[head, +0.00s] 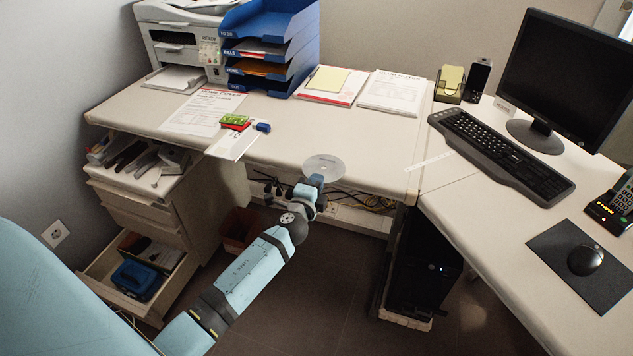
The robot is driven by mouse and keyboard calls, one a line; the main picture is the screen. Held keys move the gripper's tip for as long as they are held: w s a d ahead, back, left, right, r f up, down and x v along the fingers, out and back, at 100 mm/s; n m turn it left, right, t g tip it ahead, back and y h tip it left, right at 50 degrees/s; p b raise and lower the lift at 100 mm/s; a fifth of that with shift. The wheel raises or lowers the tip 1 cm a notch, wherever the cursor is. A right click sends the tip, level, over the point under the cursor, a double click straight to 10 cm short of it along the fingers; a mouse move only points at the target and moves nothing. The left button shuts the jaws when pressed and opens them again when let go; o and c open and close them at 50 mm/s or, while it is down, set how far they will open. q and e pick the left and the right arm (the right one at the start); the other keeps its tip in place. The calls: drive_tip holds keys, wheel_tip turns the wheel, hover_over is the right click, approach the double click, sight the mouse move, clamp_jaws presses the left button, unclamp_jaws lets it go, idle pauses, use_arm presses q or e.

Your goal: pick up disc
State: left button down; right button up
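A pale, shiny disc (324,164) with a small centre hole lies flat at the front edge of the desk, its near part reaching the edge. My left gripper (317,180) is at the disc's near rim, coming from below and in front of the desk edge. Its fingertips are small and partly hidden, so I cannot tell whether they are apart or closed on the rim. My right gripper is not in view.
The desk (370,142) is clear around the disc. A ruler (428,161) lies to the right, with a keyboard (502,152) beyond. Left are a notepad (233,145), a red-green block (235,122) and blue paper trays (270,45). Open drawers (140,275) and a computer tower (425,260) stand below.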

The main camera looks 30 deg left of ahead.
use_arm(q)
wheel_tip(320, 180, up, 2)
drive_tip(key=shift+r+p, duration=0.2)
drive_tip(key=shift+p, duration=0.75)
drive_tip(key=shift+s, duration=0.1)
drive_tip(key=s+d+r+p, duration=0.1)
drive_tip(key=s+r, duration=0.1)
drive_tip(key=s, duration=0.4)
drive_tip(key=s+d+r+p, duration=0.2)
drive_tip(key=s+r, duration=0.1)
drive_tip(key=s, duration=0.4)
drive_tip(key=shift+s+d, duration=0.15)
drive_tip(key=shift+s, duration=0.05)
